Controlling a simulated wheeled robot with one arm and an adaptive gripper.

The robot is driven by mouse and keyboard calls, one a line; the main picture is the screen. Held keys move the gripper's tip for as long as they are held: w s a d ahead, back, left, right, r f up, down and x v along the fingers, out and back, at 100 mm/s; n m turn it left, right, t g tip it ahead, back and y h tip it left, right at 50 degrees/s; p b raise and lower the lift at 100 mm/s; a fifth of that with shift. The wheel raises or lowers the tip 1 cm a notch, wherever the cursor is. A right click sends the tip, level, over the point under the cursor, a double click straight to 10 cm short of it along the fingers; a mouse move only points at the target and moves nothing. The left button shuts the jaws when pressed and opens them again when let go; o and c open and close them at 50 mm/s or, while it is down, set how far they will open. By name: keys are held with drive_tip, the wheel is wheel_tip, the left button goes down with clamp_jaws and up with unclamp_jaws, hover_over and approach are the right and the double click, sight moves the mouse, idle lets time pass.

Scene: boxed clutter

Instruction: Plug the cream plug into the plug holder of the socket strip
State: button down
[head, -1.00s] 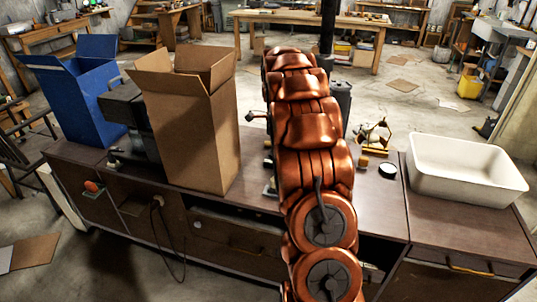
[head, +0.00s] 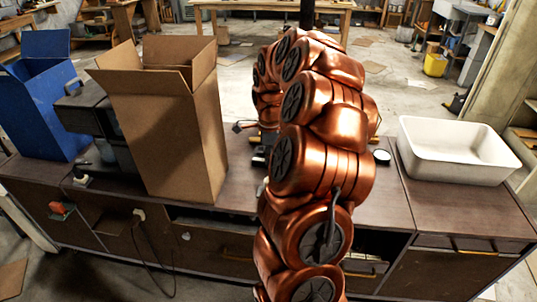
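My copper arm rises through the middle of the head view and bends over away from me. My gripper is hidden behind the arm links, so I cannot see whether it holds anything. A small cream piece (head: 139,213) with a dark cord hanging from it sits at the cabinet front below the cardboard box; I cannot tell whether it is the cream plug. Small dark items (head: 259,156) lie on the counter just left of the arm, partly covered by it. I cannot make out the socket strip or its plug holder.
A tall open cardboard box (head: 168,130) stands on the dark counter (head: 400,215) left of the arm. Left of it are a dark machine (head: 88,118) and an open blue box (head: 40,112). A white basin (head: 458,150) stands at the right. The counter's front right is clear.

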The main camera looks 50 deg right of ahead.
drive_tip(key=f, duration=0.3)
drive_tip(key=shift+a, duration=0.25)
drive_tip(key=shift+d+f+p, duration=0.15)
drive_tip(key=shift+f+p, duration=0.15)
drive_tip(key=shift+f, duration=0.65)
drive_tip(key=shift+f+b, duration=0.3)
drive_tip(key=shift+b, duration=0.05)
drive_tip(key=shift+r, duration=0.15)
drive_tip(key=shift+r+b, duration=0.45)
drive_tip(key=shift+r, duration=0.9)
wheel_tip(320, 180, up, 12)
